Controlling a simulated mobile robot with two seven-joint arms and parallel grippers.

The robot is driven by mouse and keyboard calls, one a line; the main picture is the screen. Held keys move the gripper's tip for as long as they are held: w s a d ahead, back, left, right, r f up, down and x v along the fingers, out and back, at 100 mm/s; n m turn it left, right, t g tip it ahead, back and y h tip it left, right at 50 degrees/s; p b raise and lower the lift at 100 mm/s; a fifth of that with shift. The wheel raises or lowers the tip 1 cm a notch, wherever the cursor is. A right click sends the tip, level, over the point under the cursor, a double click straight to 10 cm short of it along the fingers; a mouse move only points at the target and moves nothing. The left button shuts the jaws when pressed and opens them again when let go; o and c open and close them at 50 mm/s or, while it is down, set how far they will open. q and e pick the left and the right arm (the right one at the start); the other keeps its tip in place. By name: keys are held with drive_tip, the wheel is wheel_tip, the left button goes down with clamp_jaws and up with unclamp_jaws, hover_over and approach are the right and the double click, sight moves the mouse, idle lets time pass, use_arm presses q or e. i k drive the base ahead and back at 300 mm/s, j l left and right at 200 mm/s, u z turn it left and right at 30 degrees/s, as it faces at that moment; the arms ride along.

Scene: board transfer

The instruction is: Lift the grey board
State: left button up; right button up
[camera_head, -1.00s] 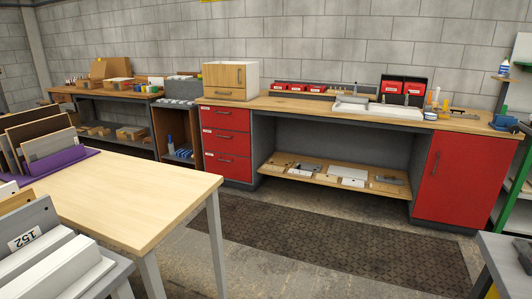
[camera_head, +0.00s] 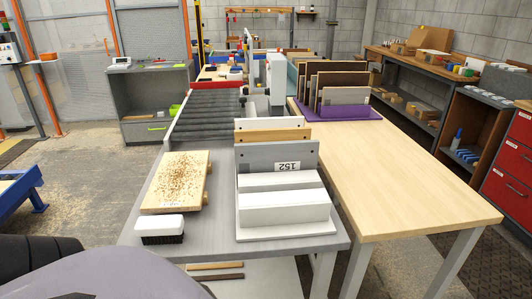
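A grey board (camera_head: 258,158) with a white label reading 152 stands upright at the front of a group of boards on the grey table. A white stepped block (camera_head: 284,210) stands in front of it and hides its lower part. A wood-coloured board (camera_head: 272,135) and a white board (camera_head: 268,123) stand behind it. Another, smaller light grey board (camera_head: 345,96) stands in a purple rack (camera_head: 360,113) on the wooden table. Neither of my grippers is in view.
The grey table (camera_head: 215,225) also carries a speckled wooden board (camera_head: 176,182) and a black-bristled brush (camera_head: 160,229) at left. The pale wooden table (camera_head: 415,185) adjoins at right, its front part bare. A roller conveyor (camera_head: 205,112) lies behind. Open floor is at left.

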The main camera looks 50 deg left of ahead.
sight(296, 155)
drive_tip(key=l+u, duration=0.15)
drive_tip(key=u, duration=0.3)
drive_tip(key=i+l+u, duration=0.1)
drive_tip(key=u, duration=0.35)
drive_tip(key=l+u, duration=0.25)
drive_tip(key=u, duration=0.2)
drive_tip(key=l+u, duration=0.2)
drive_tip(key=u, duration=0.25)
drive_tip(key=l+u, duration=0.15)
drive_tip(key=u, duration=0.25)
